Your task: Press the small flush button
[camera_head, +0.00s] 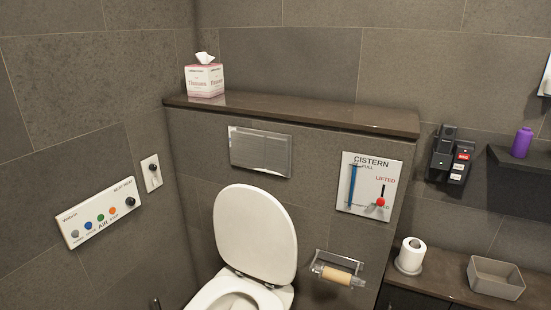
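A metallic flush plate (260,151) is set in the tiled wall above the toilet. It looks like a wide reflective rectangle, and a split between a small and a large button is too faint to tell. The white toilet (255,232) stands below it with its lid raised. Neither of my grippers shows in the head view.
A tissue box (205,81) stands on the dark ledge (300,110) above the plate. A cistern panel (369,185) is to the right, over a paper holder (338,269). A panel with coloured buttons (100,212) is on the left wall. A toilet roll (411,254) and grey basket (495,277) sit at right.

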